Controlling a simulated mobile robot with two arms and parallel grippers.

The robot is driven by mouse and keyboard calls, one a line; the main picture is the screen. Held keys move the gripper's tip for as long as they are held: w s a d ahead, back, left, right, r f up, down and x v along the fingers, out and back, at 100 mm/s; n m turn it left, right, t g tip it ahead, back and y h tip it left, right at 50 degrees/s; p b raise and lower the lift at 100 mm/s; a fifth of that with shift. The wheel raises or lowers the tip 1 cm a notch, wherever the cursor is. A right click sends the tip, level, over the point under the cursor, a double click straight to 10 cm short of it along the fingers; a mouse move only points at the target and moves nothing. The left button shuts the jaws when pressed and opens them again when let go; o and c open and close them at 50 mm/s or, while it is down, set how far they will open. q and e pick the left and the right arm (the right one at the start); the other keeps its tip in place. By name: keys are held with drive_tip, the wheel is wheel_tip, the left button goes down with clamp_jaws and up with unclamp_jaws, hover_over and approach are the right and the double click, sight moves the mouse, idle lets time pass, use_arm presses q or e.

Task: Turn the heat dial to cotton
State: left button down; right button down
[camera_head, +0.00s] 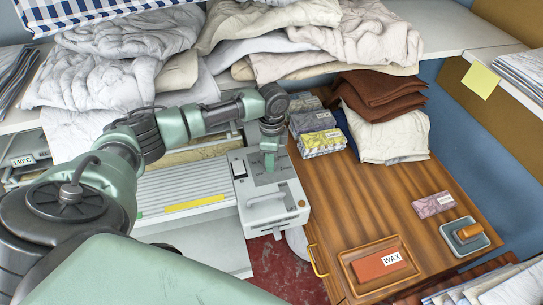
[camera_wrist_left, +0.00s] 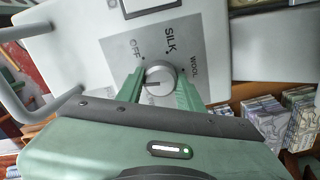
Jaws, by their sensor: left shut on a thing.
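The heat dial (camera_wrist_left: 160,77) is a round silver-grey knob on a grey panel (camera_wrist_left: 118,50) of the ironer's white end housing (camera_head: 272,205). In the left wrist view, the labels OFF, SILK and WOOL show around it; no cotton label is visible, and the dial's near side is partly hidden by my gripper. A dark line on the knob face shows, but I cannot tell which label it marks. My left gripper (camera_wrist_left: 160,88) is shut on the dial, one green finger on each side. In the head view my left gripper (camera_head: 269,160) hides the dial. My right gripper is out of view.
A grey handle (camera_head: 268,197) stands out from the housing's front. The ironer's ribbed white bed (camera_head: 185,185) lies left of it. A wooden table (camera_head: 350,205) at right holds wrapped packs (camera_head: 322,143) and a WAX tray (camera_head: 380,265). Piled linen (camera_head: 120,80) lies behind.

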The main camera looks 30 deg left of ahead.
use_arm(q)
drive_tip(key=m, duration=0.1)
drive_tip(key=m+p, duration=0.1)
drive_tip(key=shift+r+m, duration=0.2)
drive_tip(key=shift+m, duration=0.1)
drive_tip(key=m+p, duration=0.1)
drive_tip(key=m, duration=0.1)
drive_tip(key=shift+m, duration=0.3)
drive_tip(key=m+p, duration=0.1)
drive_tip(key=m, duration=0.3)
drive_tip(key=shift+f, duration=0.1)
drive_tip(key=shift+m, duration=0.4)
drive_tip(key=c, duration=0.9)
unclamp_jaws()
